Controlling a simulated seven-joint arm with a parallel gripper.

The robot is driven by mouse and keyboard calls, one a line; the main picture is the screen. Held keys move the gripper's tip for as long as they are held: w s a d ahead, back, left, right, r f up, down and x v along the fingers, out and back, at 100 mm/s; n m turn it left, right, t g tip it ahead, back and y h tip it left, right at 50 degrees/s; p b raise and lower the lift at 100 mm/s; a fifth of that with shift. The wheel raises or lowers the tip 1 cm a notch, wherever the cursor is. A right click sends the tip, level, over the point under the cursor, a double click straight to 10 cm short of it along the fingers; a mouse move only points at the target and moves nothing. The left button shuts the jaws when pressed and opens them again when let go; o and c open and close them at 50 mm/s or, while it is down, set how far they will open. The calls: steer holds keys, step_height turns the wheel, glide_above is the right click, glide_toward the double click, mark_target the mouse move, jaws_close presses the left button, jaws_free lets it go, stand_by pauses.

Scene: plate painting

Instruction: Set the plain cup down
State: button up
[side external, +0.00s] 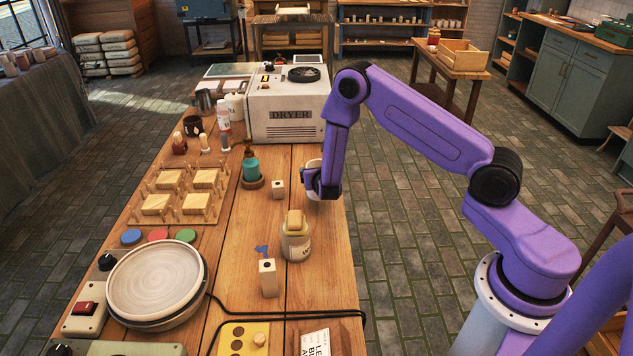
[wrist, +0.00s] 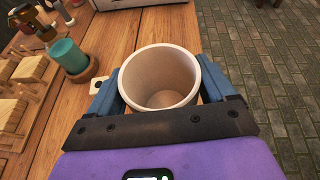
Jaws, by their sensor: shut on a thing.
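The plain cup (wrist: 160,78) is whitish and empty, and it sits upright between my gripper's two blue fingers in the wrist view. My gripper (wrist: 162,95) is shut on it from both sides. In the side external view, my gripper (side external: 323,190) is at the right edge of the table, in front of the dryer. Only a pale part of the cup (side external: 314,164) shows there behind the gripper. I cannot tell whether the cup's base touches the wood.
The white dryer (side external: 290,112) stands just behind. A jar (side external: 296,238) stands nearer the camera. A wooden rack (side external: 188,187) is farther left. The table's right edge is close.

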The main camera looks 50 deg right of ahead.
steer(key=shift+w+f, duration=0.35)
steer(key=shift+f, duration=0.05)
steer(key=shift+w+f, duration=0.1)
steer(key=shift+f, duration=1.45)
steer(key=shift+f, duration=0.1)
